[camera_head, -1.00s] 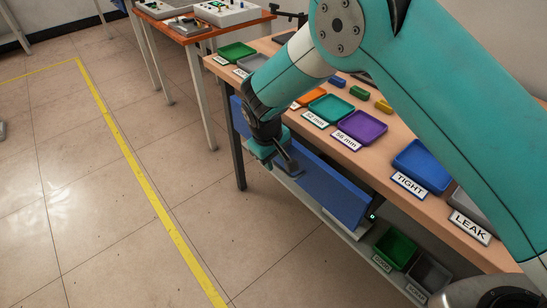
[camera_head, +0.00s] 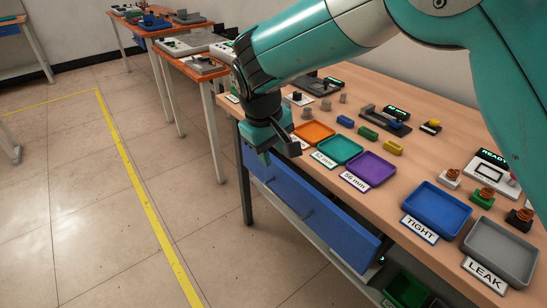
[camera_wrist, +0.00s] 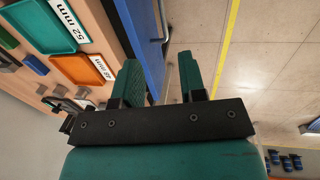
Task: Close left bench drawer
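The bench drawer has a blue front (camera_head: 330,226) with a bar handle, below the bench top's front edge. A dark gap shows between the bench edge and the front; I cannot tell how far out the drawer stands. In the wrist view the blue front (camera_wrist: 152,62) and its handle (camera_wrist: 166,28) lie just beyond the fingers. My gripper (camera_head: 280,154) hangs above the drawer's left end, beside the bench edge, pointing down. In the wrist view my gripper (camera_wrist: 161,75) has its two fingers apart with nothing between them.
The bench top holds an orange tray (camera_head: 314,132), a teal tray (camera_head: 340,150), a purple tray (camera_head: 371,169), a blue tray (camera_head: 438,208) and a grey tray (camera_head: 499,250). A green bin (camera_head: 406,290) stands below. The floor left of the yellow line (camera_head: 125,160) is clear.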

